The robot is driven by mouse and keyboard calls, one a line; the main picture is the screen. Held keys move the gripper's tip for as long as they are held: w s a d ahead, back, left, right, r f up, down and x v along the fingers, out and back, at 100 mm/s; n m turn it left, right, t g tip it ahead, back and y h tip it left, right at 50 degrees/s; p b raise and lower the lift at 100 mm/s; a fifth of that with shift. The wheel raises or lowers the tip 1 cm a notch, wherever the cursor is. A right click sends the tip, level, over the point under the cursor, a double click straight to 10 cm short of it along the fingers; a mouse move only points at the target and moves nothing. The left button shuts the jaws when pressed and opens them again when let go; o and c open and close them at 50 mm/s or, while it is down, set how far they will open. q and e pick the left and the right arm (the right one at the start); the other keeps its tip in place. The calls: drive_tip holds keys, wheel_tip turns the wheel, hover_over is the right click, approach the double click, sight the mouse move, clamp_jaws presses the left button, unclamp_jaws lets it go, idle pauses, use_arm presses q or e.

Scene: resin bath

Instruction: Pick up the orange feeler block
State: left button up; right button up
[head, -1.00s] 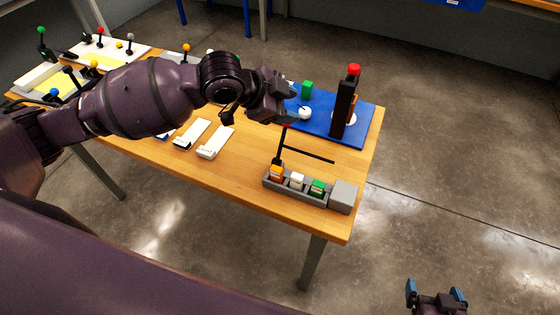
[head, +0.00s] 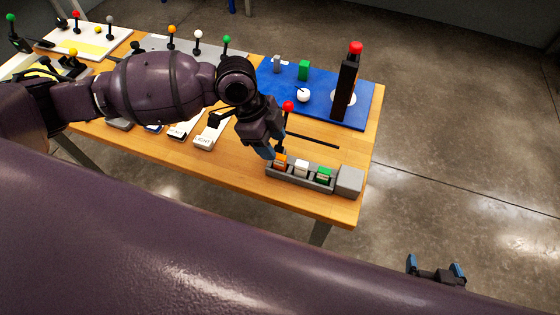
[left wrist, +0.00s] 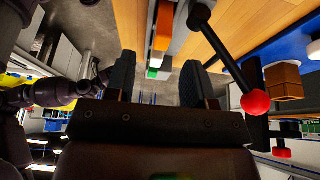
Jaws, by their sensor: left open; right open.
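The orange feeler block (head: 280,160) stands at the left end of a grey rack (head: 318,186) near the front right of the wooden table. A white block (head: 302,168) and a green block (head: 325,174) stand beside it. My left gripper (head: 272,152) is open, pointing down just above and left of the orange block. In the left wrist view the orange block (left wrist: 163,28) shows ahead, between the lines of the two open fingers (left wrist: 157,82); I see no contact. My right gripper (head: 436,268) is open and empty, over the floor at lower right.
A red-knobbed black rod (head: 288,106) rises close beside my left gripper; its red ball (left wrist: 256,103) is near the right finger in the wrist view. A grey cube (head: 350,180) sits at the rack's right end. A blue board (head: 318,92) with a dark post (head: 347,88) lies behind.

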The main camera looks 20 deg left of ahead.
sight(280, 156)
use_arm(q)
drive_tip(key=shift+x, duration=2.85)
drive_tip(key=shift+w+a+f, duration=0.1)
drive_tip(key=shift+a, duration=0.05)
clamp_jaws()
